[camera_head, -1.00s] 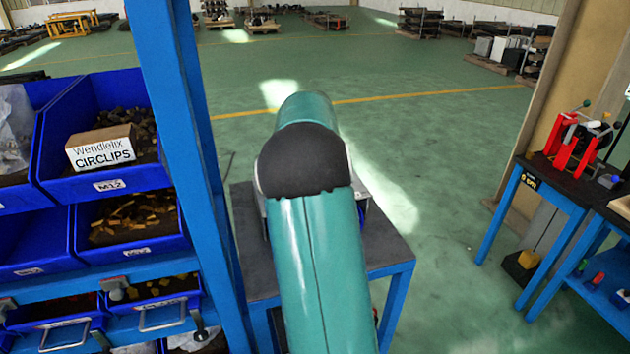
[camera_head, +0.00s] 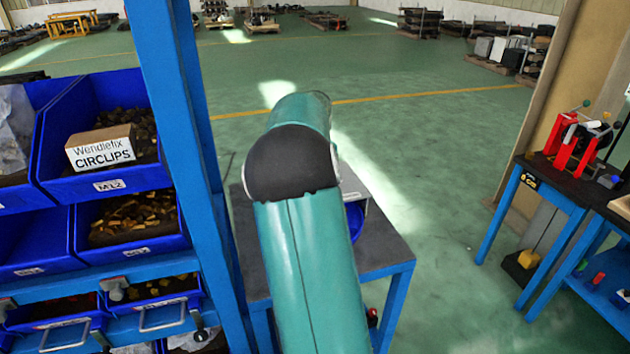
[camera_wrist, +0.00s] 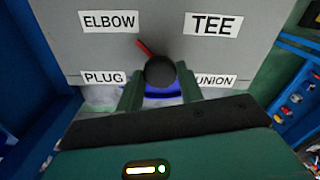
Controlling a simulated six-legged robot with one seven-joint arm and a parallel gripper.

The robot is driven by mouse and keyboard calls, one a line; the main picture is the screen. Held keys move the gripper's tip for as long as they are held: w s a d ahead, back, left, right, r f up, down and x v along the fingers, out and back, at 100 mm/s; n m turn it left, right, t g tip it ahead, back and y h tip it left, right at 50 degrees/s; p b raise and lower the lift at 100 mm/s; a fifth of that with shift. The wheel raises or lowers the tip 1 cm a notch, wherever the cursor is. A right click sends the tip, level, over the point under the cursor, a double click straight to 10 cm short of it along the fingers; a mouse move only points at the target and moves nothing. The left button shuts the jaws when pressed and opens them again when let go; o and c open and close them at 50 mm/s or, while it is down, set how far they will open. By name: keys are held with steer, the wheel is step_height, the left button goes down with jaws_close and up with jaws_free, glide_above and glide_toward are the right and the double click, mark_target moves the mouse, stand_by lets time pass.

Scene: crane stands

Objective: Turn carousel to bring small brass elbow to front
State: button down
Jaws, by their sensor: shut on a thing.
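In the wrist view, a grey panel (camera_wrist: 225,55) carries the labels ELBOW (camera_wrist: 110,21), TEE (camera_wrist: 211,24), PLUG (camera_wrist: 103,78) and UNION (camera_wrist: 214,80). A round black knob (camera_wrist: 161,71) sits in front of it, with a red pointer (camera_wrist: 146,48) slanting up and left, towards the ELBOW side. My gripper (camera_wrist: 160,88) is shut on the black knob, one green finger on each side. A blue curved part (camera_wrist: 164,93) shows below the knob. In the head view, my arm hides most of the unit; a blue part (camera_head: 355,221) shows beside it. I cannot see a brass elbow.
The unit stands on a blue-legged table with a dark top (camera_head: 390,256). A blue rack post (camera_head: 190,150) and blue bins (camera_head: 112,140) stand close on the left. A workbench (camera_head: 550,190) is at right, with open green floor between.

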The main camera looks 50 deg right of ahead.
steer(key=shift+r, duration=0.15)
steer(key=c, duration=0.9)
jaws_free()
step_height(320, 180, up, 14)
steer(key=shift+f, duration=0.2)
